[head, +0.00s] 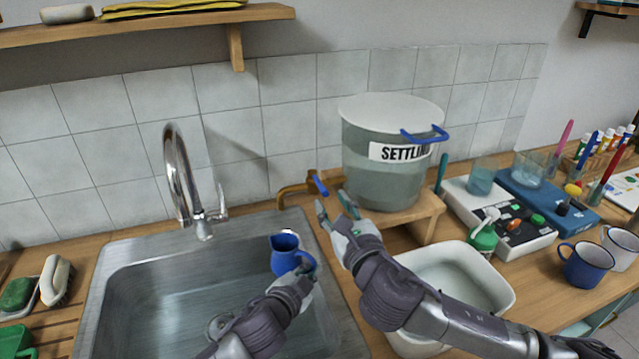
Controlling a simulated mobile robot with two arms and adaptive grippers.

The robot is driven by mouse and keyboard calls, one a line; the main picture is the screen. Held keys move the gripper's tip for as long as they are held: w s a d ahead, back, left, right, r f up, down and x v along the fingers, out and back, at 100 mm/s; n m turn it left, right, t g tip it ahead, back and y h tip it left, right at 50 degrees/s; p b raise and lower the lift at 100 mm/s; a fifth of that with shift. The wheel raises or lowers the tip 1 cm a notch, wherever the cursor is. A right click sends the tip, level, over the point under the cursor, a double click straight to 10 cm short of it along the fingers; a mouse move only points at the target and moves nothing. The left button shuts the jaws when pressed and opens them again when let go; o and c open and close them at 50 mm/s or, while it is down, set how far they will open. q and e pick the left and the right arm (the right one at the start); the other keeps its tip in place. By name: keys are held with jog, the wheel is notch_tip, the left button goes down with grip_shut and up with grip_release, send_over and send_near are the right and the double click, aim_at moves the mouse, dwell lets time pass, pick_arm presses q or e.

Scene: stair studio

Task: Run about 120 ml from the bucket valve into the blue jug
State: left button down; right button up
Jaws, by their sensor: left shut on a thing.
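The clear bucket (372,165) labelled "SETTLING" stands on a wooden stand behind the counter's edge, with a white lid. Its brass valve (296,188) points left, with the spout end over the sink's back edge. The valve's blue lever (320,185) stands tilted upward. The blue jug (284,256) is upright over the sink, below the spout in the picture; no stream is visible. My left gripper (304,270) is shut on the jug at its handle side. My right gripper (334,203) is open and empty, just below and right of the lever. The jug's inside contents cannot be made out.
A steel sink (130,275) with a tall tap (180,180) lies left. A white basin (470,270) is below my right forearm. A stirrer device (510,225), green bottle (484,235) and mugs (586,266) crowd the right counter.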

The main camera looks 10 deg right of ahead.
aim_at(314, 175)
jog(key=x, duration=0.8)
jog(key=shift+w, duration=0.1)
grip_shut()
